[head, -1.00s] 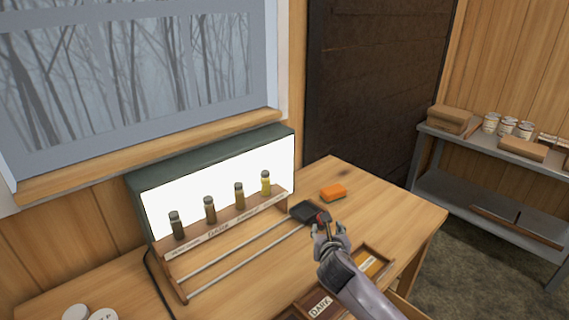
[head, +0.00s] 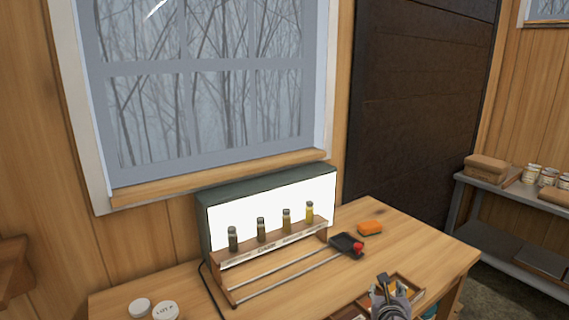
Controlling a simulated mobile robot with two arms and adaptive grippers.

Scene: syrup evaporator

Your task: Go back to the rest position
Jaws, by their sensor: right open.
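My right gripper (head: 386,285) shows at the bottom right of the head view, low over the front of the wooden table (head: 425,243). It is open, and I see nothing held in it. It is in front of a small wooden tray (head: 408,282) and hides part of it. My left gripper is not in view.
A lit light box (head: 270,205) with a rack of several sample bottles (head: 286,219) stands on the table. A black device with a red knob (head: 347,245) and an orange block (head: 370,228) lie to its right. White lids (head: 165,310) lie front left. A metal shelf (head: 500,242) stands at right.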

